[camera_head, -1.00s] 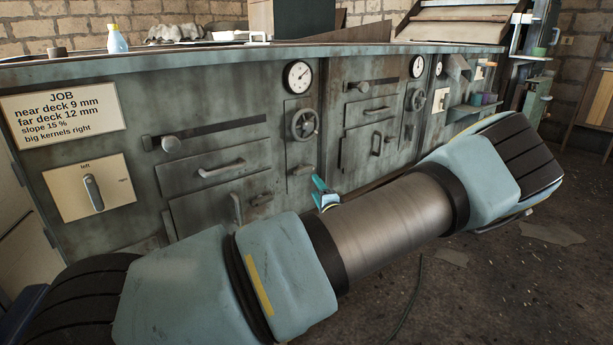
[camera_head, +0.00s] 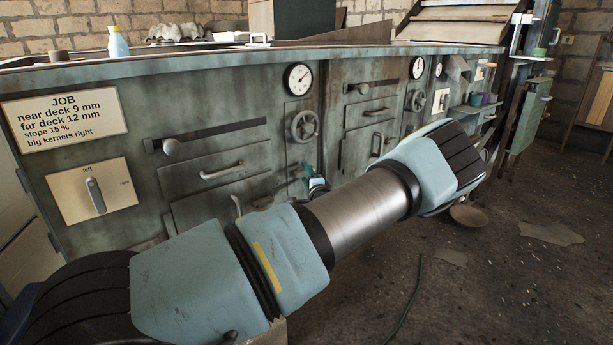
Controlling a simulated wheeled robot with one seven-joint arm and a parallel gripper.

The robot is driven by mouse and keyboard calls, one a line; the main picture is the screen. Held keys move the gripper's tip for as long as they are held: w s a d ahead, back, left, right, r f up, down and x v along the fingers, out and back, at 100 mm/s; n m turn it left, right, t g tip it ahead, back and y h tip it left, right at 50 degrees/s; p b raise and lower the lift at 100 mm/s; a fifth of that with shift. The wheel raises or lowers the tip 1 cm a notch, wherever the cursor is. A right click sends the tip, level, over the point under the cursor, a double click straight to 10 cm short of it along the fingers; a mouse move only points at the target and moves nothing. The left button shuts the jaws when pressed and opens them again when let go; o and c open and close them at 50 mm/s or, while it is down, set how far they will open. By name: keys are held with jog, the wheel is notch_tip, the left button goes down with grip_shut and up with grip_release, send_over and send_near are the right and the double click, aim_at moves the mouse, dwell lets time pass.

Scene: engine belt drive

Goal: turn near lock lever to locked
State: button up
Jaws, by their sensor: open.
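The near handwheel (camera_head: 303,126) is on a narrow upright plate under a round dial, on the front of the grey-green machine. A small lever-like part (camera_head: 296,171) low on that plate may be the near lock lever; my gripper partly covers it, and I cannot tell its setting. My gripper (camera_head: 313,177) is open, in front of the lower end of the plate, close to this part. Its teal fingers show just above my arm, and the rest is hidden behind the arm. I cannot tell whether a finger touches the lever.
The job card (camera_head: 64,121) and a left/right switch (camera_head: 95,195) are at the machine's left. Drawer handles (camera_head: 222,170) and a slider knob (camera_head: 170,147) stick out nearby. A second handwheel (camera_head: 418,101) is further right. A bowl (camera_head: 468,215) lies on the floor; open floor is at right.

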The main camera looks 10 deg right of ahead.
grip_shut()
jog(key=shift+f+b, duration=0.2)
jog(key=shift+b, duration=0.25)
jog(key=n+y+b, duration=0.2)
jog(key=n+b, duration=0.5)
jog(key=n+t+y+b, duration=0.1)
jog(key=n+y+b, duration=0.2)
jog(key=n+b, duration=0.4)
jog(key=d+n+t+y+b, duration=0.1)
jog(key=n+y+b, duration=0.2)
jog(key=n+b, duration=0.3)
jog(key=shift+w+f+n+b, duration=0.15)
jog(key=shift+f+n+b, duration=0.25)
jog(key=shift+n, duration=0.6)
jog(key=shift+r+n+y, duration=0.1)
jog(key=shift+n+y, duration=0.2)
jog(key=shift+y, duration=0.1)
grip_release()
jog(key=shift+a, duration=0.1)
